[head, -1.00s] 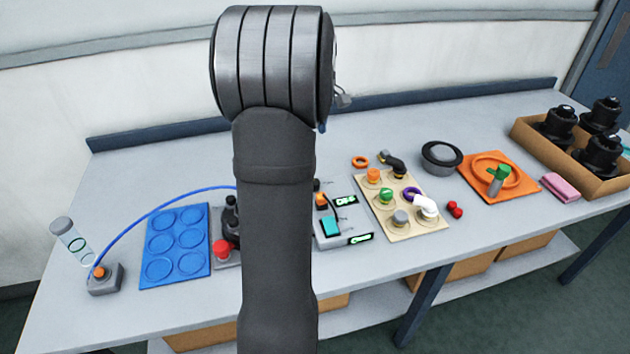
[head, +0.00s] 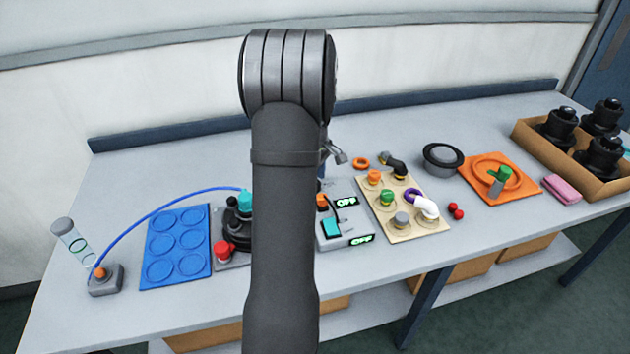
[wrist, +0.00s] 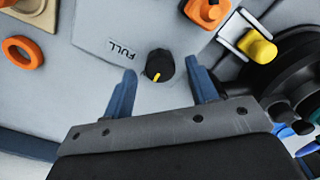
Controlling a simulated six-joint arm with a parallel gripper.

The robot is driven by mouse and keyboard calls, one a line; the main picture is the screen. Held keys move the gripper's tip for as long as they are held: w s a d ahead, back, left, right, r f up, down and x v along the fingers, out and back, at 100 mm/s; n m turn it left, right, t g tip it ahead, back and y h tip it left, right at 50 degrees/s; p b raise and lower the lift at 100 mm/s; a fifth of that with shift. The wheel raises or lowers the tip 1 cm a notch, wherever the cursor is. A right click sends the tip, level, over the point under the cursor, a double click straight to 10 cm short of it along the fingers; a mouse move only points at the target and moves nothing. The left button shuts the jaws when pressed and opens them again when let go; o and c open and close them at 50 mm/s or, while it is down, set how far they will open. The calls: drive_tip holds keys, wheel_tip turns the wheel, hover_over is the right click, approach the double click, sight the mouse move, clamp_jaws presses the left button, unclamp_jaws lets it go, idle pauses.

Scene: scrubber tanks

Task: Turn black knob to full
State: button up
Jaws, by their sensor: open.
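The black knob (wrist: 160,64) sits on a pale grey panel in the wrist view. Its yellow pointer line faces the lower edge of that picture, away from the FULL label (wrist: 121,48) at its upper left. My gripper (wrist: 162,76) is open, with one blue finger on each side of the knob and a gap visible on both sides. In the head view my gripper (head: 335,154) shows only partly beside my arm. The knob cannot be made out there, as my arm covers part of the grey control box (head: 345,240).
Near the knob are an orange part (wrist: 207,12), a yellow knob (wrist: 263,51) and a black round device (wrist: 297,75). An orange ring (wrist: 22,52) lies on the table. A beige board (head: 412,229) with coloured fittings stands right of the control box.

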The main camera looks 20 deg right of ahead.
drive_tip(key=shift+f, duration=0.7)
drive_tip(key=c, duration=1)
drive_tip(key=shift+o, duration=0.2)
drive_tip(key=shift+m, duration=0.4)
drive_tip(key=m, duration=0.5)
drive_tip(key=shift+m, duration=0.3)
drive_tip(key=m, duration=0.5)
drive_tip(key=shift+m, duration=0.4)
